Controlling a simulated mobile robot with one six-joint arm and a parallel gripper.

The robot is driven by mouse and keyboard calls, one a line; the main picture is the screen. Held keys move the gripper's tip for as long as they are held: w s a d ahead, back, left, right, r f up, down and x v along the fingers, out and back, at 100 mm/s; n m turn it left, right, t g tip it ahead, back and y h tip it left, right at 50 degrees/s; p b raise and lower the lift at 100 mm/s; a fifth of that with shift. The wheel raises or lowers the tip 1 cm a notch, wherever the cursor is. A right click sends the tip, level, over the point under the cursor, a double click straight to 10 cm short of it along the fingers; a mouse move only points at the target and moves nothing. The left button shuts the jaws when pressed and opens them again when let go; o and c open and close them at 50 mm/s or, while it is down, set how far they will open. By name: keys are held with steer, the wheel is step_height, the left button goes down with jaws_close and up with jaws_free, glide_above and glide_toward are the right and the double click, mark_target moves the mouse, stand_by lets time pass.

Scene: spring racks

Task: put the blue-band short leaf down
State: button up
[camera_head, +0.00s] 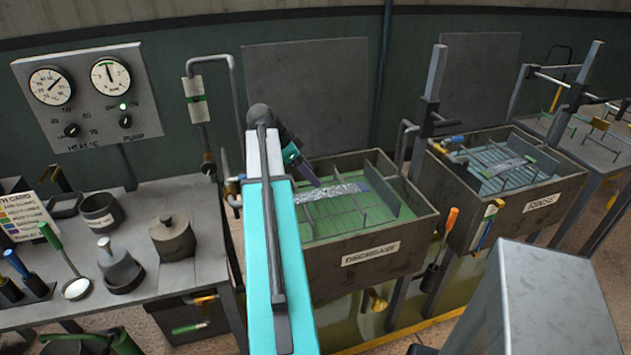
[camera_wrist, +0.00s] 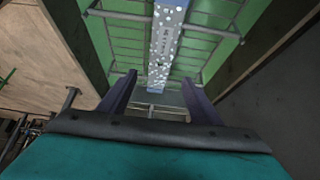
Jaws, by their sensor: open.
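A long leaf (camera_head: 335,191) lies in the green liquid of the DEGREASE tank (camera_head: 372,258), over a wire rack, covered in pale froth. In the wrist view the leaf (camera_wrist: 165,45) is grey-blue with white specks and a bluish near end; I cannot clearly make out a blue band. My gripper (camera_wrist: 160,82) is open, its two dark purple fingers apart on either side of the leaf's near end. I cannot tell whether they touch it. In the head view my gripper (camera_head: 303,172) is at the tank's left part, partly hidden by my arm.
A bench with a dark pot (camera_head: 172,238) and a gauge panel (camera_head: 90,98) are at left. Grey dividers (camera_head: 380,190) stand in the DEGREASE tank.

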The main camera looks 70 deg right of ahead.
steer(key=shift+b+v, duration=0.3)
steer(key=shift+v, duration=1.8)
steer(key=shift+s, duration=0.1)
